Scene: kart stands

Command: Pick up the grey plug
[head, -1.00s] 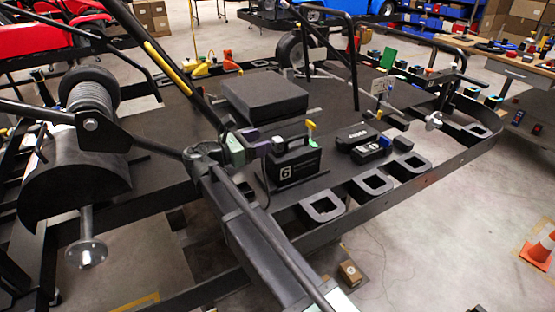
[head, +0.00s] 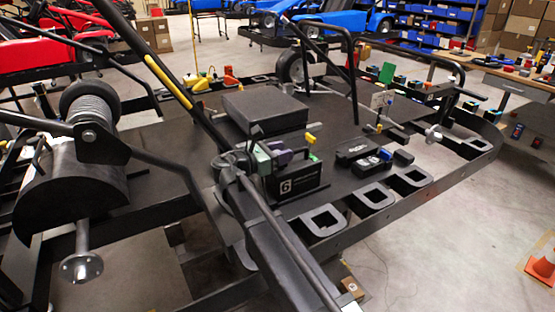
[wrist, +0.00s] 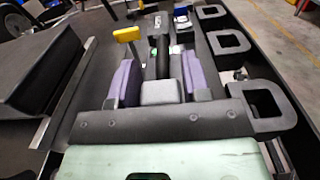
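My gripper (head: 292,151), with purple fingers on a green wrist, is low over the top of a black box with a white "6"-like label (head: 287,187) in the head view. In the wrist view the fingers (wrist: 160,72) stand apart, with visible gaps beside the black cylindrical part between them. A grey block (wrist: 161,92), which looks like the grey plug, sits between the finger bases near the palm. I cannot tell whether the fingers touch it. In the head view my gripper hides that spot.
A yellow-topped handle (wrist: 128,35) stands close to the left finger. A dark raised block (head: 264,108) lies behind the box. A black case (head: 358,150) lies to its right. Square frame loops (head: 372,198) line the kart's near edge. A slanted bar (head: 180,85) rises at left.

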